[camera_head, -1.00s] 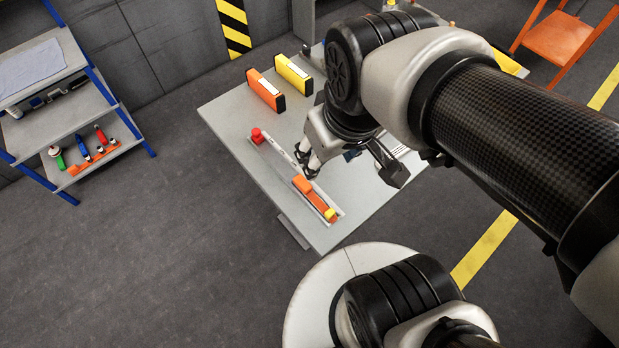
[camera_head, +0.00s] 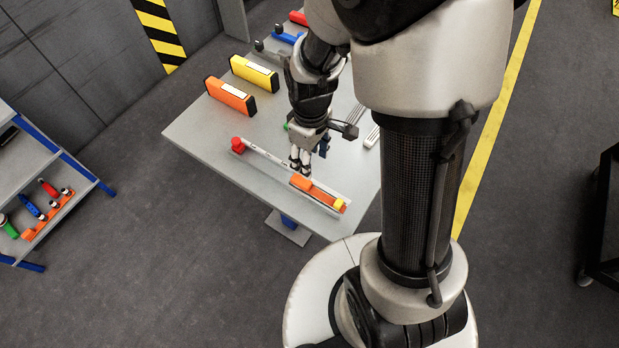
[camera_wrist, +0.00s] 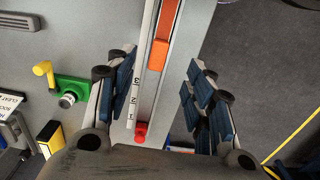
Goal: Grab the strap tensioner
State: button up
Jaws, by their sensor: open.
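A long pale bar with a numbered scale (camera_head: 266,155) lies in a shallow tray on the grey table. It has a red end piece (camera_head: 238,143) and an orange block (camera_head: 308,186) with a yellow tip; no label shows whether this is the strap tensioner. My gripper (camera_head: 299,168) is pointed down over the bar, between the red end and the orange block. In the wrist view my open fingers (camera_wrist: 162,85) stand either side of the bar, which also shows there (camera_wrist: 142,75), with the orange block (camera_wrist: 158,54) and red end (camera_wrist: 141,130). I cannot tell whether they touch it.
A green fitting with a yellow knob (camera_wrist: 72,89) lies just left of the fingers in the wrist view. Orange (camera_head: 231,96) and yellow (camera_head: 254,73) boxes stand at the table's back left. A shelf with tools (camera_head: 45,205) is at far left. The table's left end is clear.

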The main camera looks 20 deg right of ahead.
jog(key=b, duration=0.2)
send_over(310, 186)
jog(key=f, duration=0.7)
jog(key=shift+w+d+f, duration=0.1)
jog(key=shift+w+f, duration=0.15)
jog(key=shift+f, duration=0.1)
notch_tip(310, 186, down, 5)
jog(key=b, duration=0.3)
jog(key=shift+s+f, duration=0.1)
grip_shut()
